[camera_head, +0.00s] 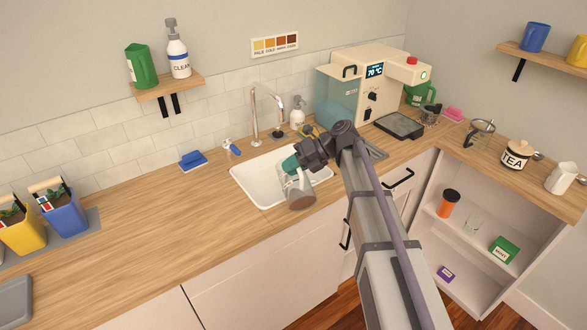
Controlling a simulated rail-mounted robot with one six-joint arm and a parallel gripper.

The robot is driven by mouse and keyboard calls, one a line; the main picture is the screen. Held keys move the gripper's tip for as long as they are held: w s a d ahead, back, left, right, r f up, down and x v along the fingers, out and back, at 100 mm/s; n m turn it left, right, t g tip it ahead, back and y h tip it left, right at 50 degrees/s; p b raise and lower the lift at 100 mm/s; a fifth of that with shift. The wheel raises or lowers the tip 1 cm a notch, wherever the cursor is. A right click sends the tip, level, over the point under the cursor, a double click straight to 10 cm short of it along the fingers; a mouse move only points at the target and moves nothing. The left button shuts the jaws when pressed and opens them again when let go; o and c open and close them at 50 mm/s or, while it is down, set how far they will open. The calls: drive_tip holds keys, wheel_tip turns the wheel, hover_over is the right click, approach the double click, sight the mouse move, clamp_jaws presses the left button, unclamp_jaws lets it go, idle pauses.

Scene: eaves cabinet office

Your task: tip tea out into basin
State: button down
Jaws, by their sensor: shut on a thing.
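My gripper (291,164) is shut on a clear-looking vessel (296,182) and holds it over the front part of the white basin (248,181). The vessel looks tilted, and its lower end, toward the basin's front edge, looks brownish. I cannot tell whether that is tea inside it or its rim. No stream of liquid is visible. My gripper and the vessel hide part of the basin's floor and its right side.
A tap (254,115) stands behind the basin, with a soap bottle (297,113) beside it. A blue sponge (193,159) lies left.

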drive_tip(key=shift+w+a+f+m+g, duration=0.15)
drive_tip(key=shift+w+m+g, duration=0.15)
drive_tip(key=shift+w, duration=0.15)
drive_tip(key=shift+w+a+f+m+g, duration=0.1)
drive_tip(key=shift+w+a+m+g, duration=0.15)
drive_tip(key=shift+w, duration=0.2)
drive_tip(key=shift+d, duration=0.1)
